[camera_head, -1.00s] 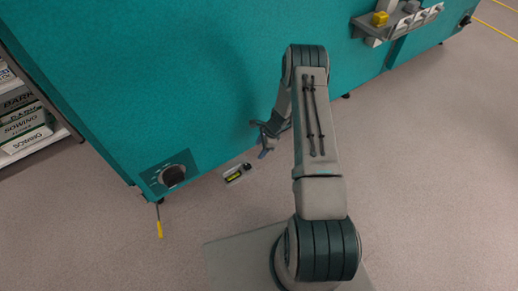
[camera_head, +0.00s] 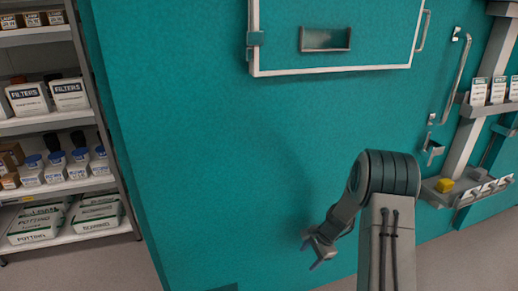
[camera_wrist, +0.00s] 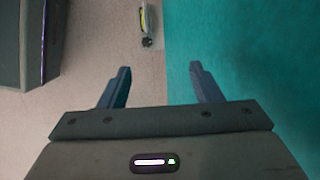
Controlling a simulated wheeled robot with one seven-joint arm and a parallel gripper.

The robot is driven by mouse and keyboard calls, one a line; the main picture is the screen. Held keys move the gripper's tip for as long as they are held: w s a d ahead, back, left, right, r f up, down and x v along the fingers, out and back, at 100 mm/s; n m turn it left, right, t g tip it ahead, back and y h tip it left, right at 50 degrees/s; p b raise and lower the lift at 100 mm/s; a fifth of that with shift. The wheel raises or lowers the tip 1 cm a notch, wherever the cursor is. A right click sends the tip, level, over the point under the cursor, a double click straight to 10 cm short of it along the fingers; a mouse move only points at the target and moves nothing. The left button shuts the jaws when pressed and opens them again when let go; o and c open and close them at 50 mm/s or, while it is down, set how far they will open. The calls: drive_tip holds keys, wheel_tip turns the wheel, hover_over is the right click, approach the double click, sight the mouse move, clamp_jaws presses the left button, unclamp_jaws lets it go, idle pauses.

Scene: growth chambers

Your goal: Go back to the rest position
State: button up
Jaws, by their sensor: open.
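My gripper (camera_head: 312,258) hangs in front of the teal chamber wall (camera_head: 220,170) in the head view, at the lower middle. Its jaws are open. The wrist view shows the two fingers (camera_wrist: 160,85) spread apart with nothing between them. The floor lies below the left finger and the teal wall is on the right. My arm bends at the elbow, to the right of the gripper.
A shelf (camera_head: 70,120) with boxes and bottles stands at the left. A small device with a yellow-green part (camera_wrist: 143,20) lies on the floor by the wall. A ledge with a yellow block (camera_head: 445,185) is at the right. A framed panel (camera_head: 330,72) is above.

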drive_tip(key=s+a+r+n+h+p, duration=0.1)
drive_tip(key=s+r+n+p, duration=0.3)
drive_tip(key=r, duration=1.1)
drive_tip(key=s+a+r+n+h+p, duration=0.1)
drive_tip(key=s+a+r+n+p, duration=0.3)
drive_tip(key=r, duration=1)
drive_tip(key=s+d+r+n+t+h+p, duration=0.2)
drive_tip(key=s+r+n+p, duration=0.3)
drive_tip(key=s+r, duration=1.3)
drive_tip(key=s+p, duration=0.1)
drive_tip(key=p, duration=0.3)
drive_tip(key=shift+s+d+n+p, duration=0.3)
drive_tip(key=shift+s+p, duration=0.1)
